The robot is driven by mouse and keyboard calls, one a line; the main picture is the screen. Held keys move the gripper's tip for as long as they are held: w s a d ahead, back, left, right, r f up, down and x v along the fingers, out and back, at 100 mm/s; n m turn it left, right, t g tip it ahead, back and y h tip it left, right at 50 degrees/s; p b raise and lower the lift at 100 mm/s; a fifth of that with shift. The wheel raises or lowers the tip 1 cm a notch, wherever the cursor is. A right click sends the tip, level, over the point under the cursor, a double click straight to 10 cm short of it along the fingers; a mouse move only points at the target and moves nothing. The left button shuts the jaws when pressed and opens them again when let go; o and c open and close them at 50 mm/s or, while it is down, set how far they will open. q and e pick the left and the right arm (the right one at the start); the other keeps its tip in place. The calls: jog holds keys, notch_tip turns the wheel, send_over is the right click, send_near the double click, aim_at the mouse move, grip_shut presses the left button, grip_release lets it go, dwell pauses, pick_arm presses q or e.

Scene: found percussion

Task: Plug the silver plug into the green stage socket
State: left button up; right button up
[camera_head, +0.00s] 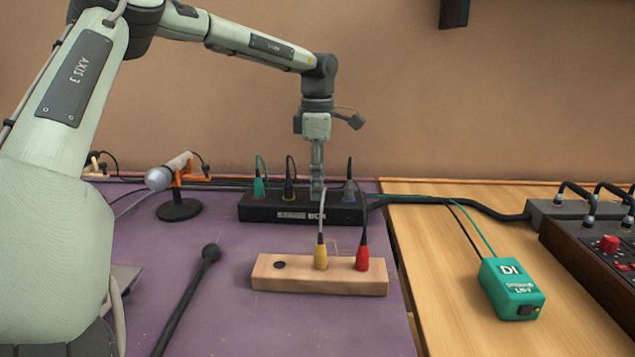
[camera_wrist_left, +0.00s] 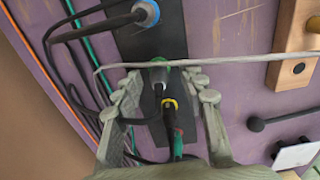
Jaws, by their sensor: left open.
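The black stage box (camera_head: 300,214) stands at the back of the purple table with several plugs upright in it. My left gripper (camera_head: 317,196) points straight down over it, between the yellow-ringed plug (camera_head: 289,188) and the blue-grey plug (camera_head: 349,191). My right gripper is out of view.
A wooden block (camera_head: 300,284) with a yellow plug (camera_head: 320,255) and a red plug (camera_head: 362,257) stands in front. A grey cable (camera_wrist_left: 235,59) crosses close to my fingers. A microphone (camera_head: 160,178), a black mallet (camera_head: 205,260) and a teal DI box (camera_head: 511,290) stand clear.

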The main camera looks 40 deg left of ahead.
pick_arm(q)
notch_tip(320, 180, up, 12)
dwell(0.6)
dwell(0.5)
